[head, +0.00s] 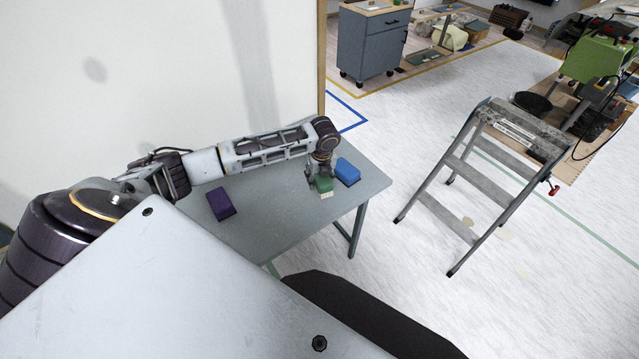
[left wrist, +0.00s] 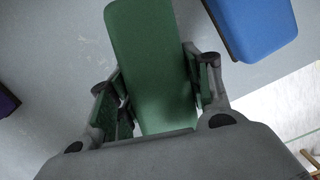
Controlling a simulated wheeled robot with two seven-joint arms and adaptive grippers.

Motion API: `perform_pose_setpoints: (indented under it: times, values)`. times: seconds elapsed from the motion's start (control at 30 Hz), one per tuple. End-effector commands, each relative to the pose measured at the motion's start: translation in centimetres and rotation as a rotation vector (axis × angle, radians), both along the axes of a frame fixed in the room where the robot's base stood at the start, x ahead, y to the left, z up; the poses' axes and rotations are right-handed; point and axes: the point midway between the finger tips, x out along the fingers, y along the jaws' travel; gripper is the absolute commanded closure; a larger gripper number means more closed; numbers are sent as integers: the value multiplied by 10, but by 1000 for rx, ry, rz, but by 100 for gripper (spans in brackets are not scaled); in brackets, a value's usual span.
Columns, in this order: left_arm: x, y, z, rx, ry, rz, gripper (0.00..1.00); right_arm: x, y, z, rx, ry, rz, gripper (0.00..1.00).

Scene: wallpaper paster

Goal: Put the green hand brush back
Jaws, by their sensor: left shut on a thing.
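The green hand brush (head: 324,185) is at the right end of the grey-green table (head: 262,220), with pale bristles at its lower edge. My left gripper (head: 319,178) is over it from above. In the left wrist view the green brush (left wrist: 155,60) lies between the two fingers of my left gripper (left wrist: 158,95), which is shut on it. Whether the brush touches the tabletop I cannot tell. My right gripper is not in view.
A blue brush (head: 347,172) lies close to the right of the green one. A purple brush (head: 221,204) lies at the table's left. A grey stepladder (head: 485,170) stands on the floor to the right. A pale wall (head: 200,70) rises behind the table.

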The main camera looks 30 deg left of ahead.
Motion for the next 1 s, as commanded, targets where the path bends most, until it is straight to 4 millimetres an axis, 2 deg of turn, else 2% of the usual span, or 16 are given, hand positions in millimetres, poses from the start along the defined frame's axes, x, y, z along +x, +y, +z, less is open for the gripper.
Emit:
perform_pose_setpoints:
  times: [0.03, 0.3, 0.63, 0.67, 0.83, 1.0]
  values:
    - [0, 0, -7, -1, 1, 0, 89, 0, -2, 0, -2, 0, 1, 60]
    - [0, 0, -23, 0, 0, 0, 89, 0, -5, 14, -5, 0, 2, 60]
    - [-1, 0, -29, 0, 0, -1, 89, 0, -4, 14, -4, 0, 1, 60]
    - [-1, 0, -29, 0, 2, -1, 50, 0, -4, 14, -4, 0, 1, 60]
    - [-1, 0, -29, 1, 1, -1, 29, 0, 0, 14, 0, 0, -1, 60]
    - [0, 0, -28, 0, 0, -1, 29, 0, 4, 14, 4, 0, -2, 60]
